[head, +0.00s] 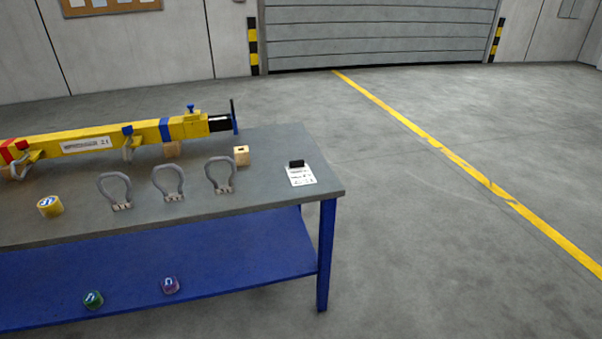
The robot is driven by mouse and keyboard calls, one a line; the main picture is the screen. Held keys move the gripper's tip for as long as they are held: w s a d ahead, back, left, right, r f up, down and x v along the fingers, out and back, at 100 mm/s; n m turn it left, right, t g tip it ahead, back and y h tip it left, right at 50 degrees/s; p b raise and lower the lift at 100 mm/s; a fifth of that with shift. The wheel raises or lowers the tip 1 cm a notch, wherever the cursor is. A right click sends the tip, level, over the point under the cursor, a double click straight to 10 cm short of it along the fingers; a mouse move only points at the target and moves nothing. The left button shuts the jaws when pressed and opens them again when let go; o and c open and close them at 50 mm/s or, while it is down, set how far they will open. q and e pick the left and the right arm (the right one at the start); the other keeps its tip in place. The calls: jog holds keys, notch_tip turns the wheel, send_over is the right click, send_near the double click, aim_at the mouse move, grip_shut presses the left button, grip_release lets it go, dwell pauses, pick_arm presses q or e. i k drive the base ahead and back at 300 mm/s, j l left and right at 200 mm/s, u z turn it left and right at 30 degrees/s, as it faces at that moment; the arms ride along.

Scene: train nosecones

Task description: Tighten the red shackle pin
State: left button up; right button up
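A yellow lifting beam (95,138) lies along the back of the workbench, its left end cut off by the picture edge. Red parts (20,146) show at its far left, above a grey shackle (20,166); too small to tell which is the pin or how far it is screwed in. A second shackle (128,150) hangs on the beam under a blue part (127,130). Three loose grey shackles stand in a row in front of the beam: left (116,190), middle (168,182) and right (220,174). Neither of my grippers is in view.
The workbench (270,180) also bears a yellow roll-like object (50,206), a wooden block (241,156) and a white sheet (300,176) with a black item. Its blue lower shelf (230,263) holds a green (93,300) and a purple object (170,285). Floor to the right is clear.

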aim_at(24, 145)
jog(key=i+j+u, duration=0.15)
jog(key=u, duration=0.25)
jog(key=i+j+u, duration=0.2)
jog(key=u, duration=0.15)
jog(key=i+j+u, duration=0.15)
jog(key=u, duration=0.25)
jog(key=i+u, duration=0.35)
